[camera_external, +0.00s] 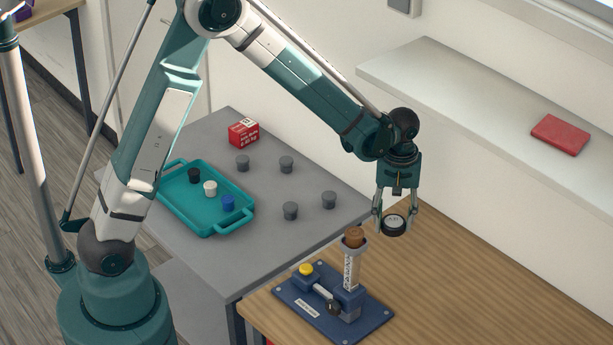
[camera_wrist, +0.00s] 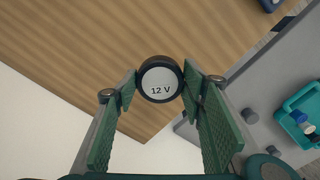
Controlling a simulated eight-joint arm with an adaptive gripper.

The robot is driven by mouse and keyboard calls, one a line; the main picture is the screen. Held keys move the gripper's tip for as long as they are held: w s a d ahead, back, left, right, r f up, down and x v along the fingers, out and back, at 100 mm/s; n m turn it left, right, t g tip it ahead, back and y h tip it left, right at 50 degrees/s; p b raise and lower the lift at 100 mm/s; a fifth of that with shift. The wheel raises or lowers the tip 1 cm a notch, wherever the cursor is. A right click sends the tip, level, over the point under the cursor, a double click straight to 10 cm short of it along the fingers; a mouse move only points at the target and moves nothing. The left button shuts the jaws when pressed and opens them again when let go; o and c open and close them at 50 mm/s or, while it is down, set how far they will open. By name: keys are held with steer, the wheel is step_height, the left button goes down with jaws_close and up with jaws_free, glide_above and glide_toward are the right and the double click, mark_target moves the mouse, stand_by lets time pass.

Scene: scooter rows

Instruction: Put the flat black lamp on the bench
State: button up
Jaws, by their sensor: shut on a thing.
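The flat black lamp (camera_external: 394,226) is a short round disc with a pale face. In the wrist view the lamp (camera_wrist: 160,79) shows "12 V" on that face. My gripper (camera_external: 394,217) points down and is shut on the lamp, one finger on each side. In the wrist view my gripper's fingers (camera_wrist: 160,88) flank the lamp's rim. The lamp hangs in the air over the wooden bench (camera_external: 480,275), near its far left part. The bench's wood also fills much of the wrist view (camera_wrist: 80,50).
A blue fixture (camera_external: 377,318) with a yellow knob and an upright, brown-topped post stands on the bench, close to the lamp. The grey table (camera_external: 265,240) at left holds a teal tray (camera_external: 240,225), several grey pieces and a red box (camera_external: 243,133). The bench's right side is clear.

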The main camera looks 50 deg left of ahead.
mark_target(395, 235)
steer(key=shift+s+d+r, duration=0.1)
steer(key=shift+d, duration=0.4)
steer(key=shift+f, duration=2.5)
steer(key=shift+f, duration=0.2)
steer(key=o, duration=0.9)
steer(key=shift+r, duration=0.15)
steer(key=shift+r, duration=2.8)
